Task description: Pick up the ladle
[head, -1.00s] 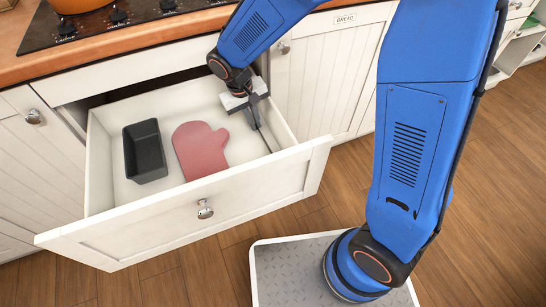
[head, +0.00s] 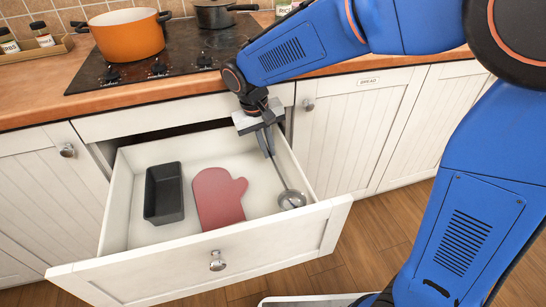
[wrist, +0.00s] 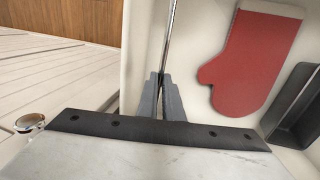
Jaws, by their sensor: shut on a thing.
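The ladle (head: 290,198) is a grey metal one with a long thin handle and a round bowl. It is at the right side of the open drawer, its bowl near the front right corner. My gripper (head: 267,145) is over the drawer's right side, pointing down, shut on the upper handle. In the wrist view the handle (wrist: 170,38) runs up from between the two grey fingertips of my gripper (wrist: 162,84). The bowl is outside the wrist view. I cannot tell whether the ladle touches the drawer floor.
The white drawer (head: 120,215) also holds a red oven mitt (head: 217,197) and a dark loaf pan (head: 164,194), left of the ladle. Above are the wooden counter, a black hob (head: 150,65), an orange pot (head: 128,35) and a dark pan (head: 215,14). Wooden floor lies at right.

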